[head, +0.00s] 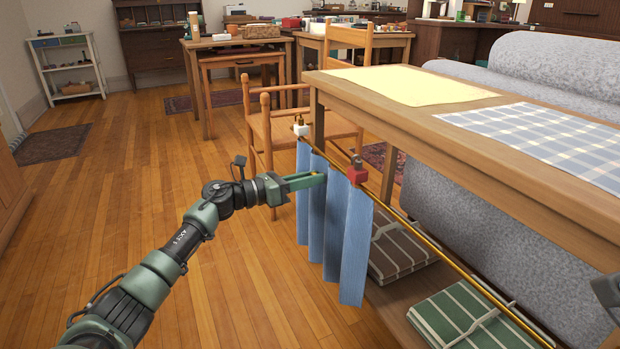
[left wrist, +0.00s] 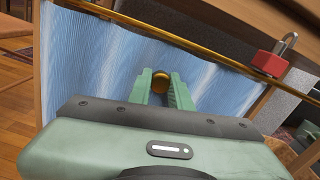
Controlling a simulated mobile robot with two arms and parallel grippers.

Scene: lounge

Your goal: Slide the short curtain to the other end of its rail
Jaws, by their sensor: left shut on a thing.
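The short blue curtain (head: 353,245) hangs in folds from a brass rail (head: 440,250) along the table's side, bunched at the rail's far end. My left gripper (head: 322,178) reaches the curtain's upper part from the left.
A white block (head: 301,127) marks the rail's far end. The wooden table (head: 500,165) carries a yellow cloth and a checked cloth. Striped folded textiles (head: 475,320) lie on its lower shelf. A wooden chair (head: 270,135) stands behind the curtain. The floor at left is clear.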

